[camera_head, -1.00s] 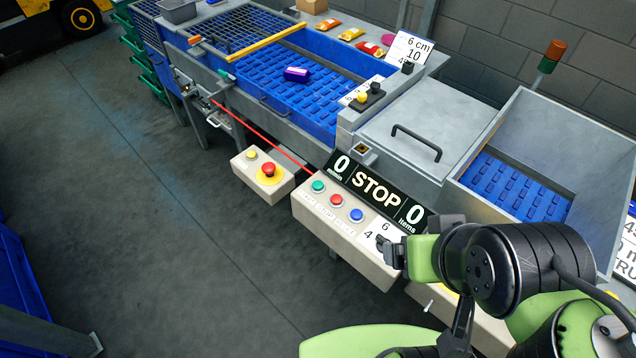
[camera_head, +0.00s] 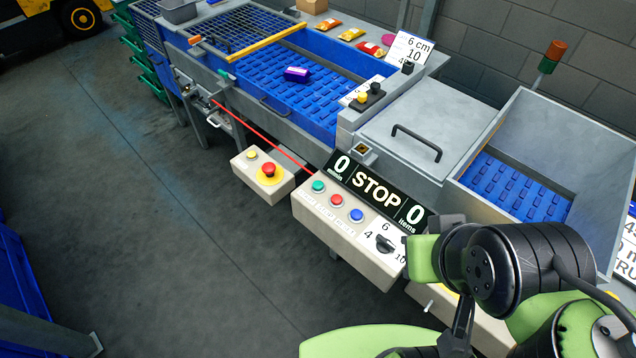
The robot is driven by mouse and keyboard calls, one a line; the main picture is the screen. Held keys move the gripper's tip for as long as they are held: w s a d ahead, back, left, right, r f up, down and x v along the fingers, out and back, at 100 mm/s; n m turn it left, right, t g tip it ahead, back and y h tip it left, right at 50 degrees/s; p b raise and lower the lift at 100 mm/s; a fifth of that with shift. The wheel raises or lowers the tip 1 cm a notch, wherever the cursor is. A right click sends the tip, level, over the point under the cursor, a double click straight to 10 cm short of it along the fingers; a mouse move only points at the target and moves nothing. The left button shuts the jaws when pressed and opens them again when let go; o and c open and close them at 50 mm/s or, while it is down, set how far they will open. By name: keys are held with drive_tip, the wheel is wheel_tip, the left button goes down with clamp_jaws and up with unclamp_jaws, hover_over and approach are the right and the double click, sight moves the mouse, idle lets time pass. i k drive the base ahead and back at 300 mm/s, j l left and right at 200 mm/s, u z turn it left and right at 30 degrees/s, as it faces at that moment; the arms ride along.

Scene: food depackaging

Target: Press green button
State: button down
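The green button (camera_head: 318,187) is the leftmost of three on the beige control box (camera_head: 345,240). A red button (camera_head: 336,200) and a blue button (camera_head: 355,215) sit to its right. Nothing covers the green button. A dark rotary knob (camera_head: 384,243) with 4, 6 and 10 marked around it is at the box's right end. My gripper's fingers do not show. My green and black arm is at the lower right, just right of the knob and apart from the green button.
The display (camera_head: 376,190) reads "0", "STOP", "0". A smaller box (camera_head: 262,173) with a red emergency button (camera_head: 268,169) stands to the left. A purple pack (camera_head: 297,74) lies on the blue conveyor (camera_head: 285,90). The floor in front is free.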

sight(317, 185)
drive_tip(key=i+j, duration=0.15)
drive_tip(key=j, duration=0.2)
drive_tip(key=i+j+z, duration=0.1)
drive_tip(key=j, duration=0.2)
drive_tip(key=i+j+z, duration=0.1)
drive_tip(key=j, duration=0.25)
drive_tip(key=i+j, duration=0.2)
drive_tip(key=j, duration=0.15)
drive_tip(key=i+j+z, duration=0.1)
drive_tip(key=j, duration=0.25)
drive_tip(key=i+j, duration=0.15)
drive_tip(key=j, duration=0.2)
drive_tip(key=z, duration=0.05)
